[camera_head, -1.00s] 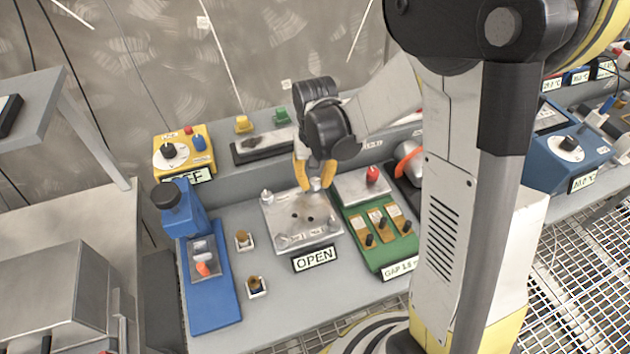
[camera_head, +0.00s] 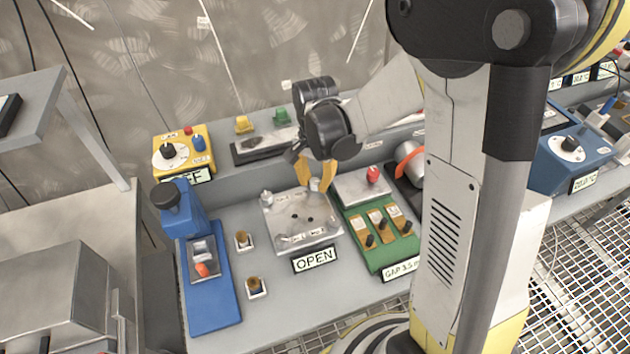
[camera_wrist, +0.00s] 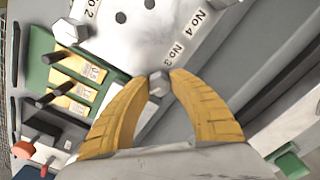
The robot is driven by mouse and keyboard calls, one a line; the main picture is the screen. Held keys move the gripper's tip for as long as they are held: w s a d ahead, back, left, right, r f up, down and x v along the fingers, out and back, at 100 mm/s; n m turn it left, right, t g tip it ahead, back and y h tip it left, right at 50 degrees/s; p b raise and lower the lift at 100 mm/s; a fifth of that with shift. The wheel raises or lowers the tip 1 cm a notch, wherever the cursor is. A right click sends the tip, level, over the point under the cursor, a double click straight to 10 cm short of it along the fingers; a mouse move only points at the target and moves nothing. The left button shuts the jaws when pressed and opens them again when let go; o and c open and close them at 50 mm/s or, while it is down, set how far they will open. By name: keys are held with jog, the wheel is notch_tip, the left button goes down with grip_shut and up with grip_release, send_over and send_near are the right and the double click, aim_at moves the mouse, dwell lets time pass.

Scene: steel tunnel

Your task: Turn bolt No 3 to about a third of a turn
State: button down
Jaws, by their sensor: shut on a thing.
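Bolt No 3 (camera_wrist: 158,83) is a grey hex-headed bolt at the edge of a steel plate, beside its "No 3" label (camera_wrist: 177,53) in the wrist view. My gripper (camera_wrist: 158,80), with yellow ridged fingers, is shut on it, one fingertip on each side of the head. In the head view my gripper (camera_head: 318,187) reaches down to the far right corner of the plate (camera_head: 290,236). The fingers largely hide the bolt there. The plate has dark holes in its middle and an "OPEN" sign (camera_head: 315,259) in front.
A green panel (camera_head: 385,252) with several small levers and a red knob (camera_head: 373,174) stands close to the right. A blue lever unit (camera_head: 213,300) is at left. A yellow box (camera_head: 183,153) is behind left. Bolt No 2 (camera_wrist: 68,31) is near the green panel.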

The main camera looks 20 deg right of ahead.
aim_at(315, 182)
dwell(0.4)
jog(key=c, duration=1.1)
grip_release()
jog(key=shift+a, duration=0.1)
notch_tip(315, 182, up, 12)
jog(key=s+r+n+t, duration=0.2)
jog(key=s+n+t, duration=0.1)
jog(key=s, duration=0.3)
jog(key=s+r+n+t, duration=0.2)
jog(key=s+n+t, duration=0.2)
jog(key=s+n, duration=0.2)
jog(key=shift+s+r, duration=0.3)
jog(key=shift+s, duration=0.05)
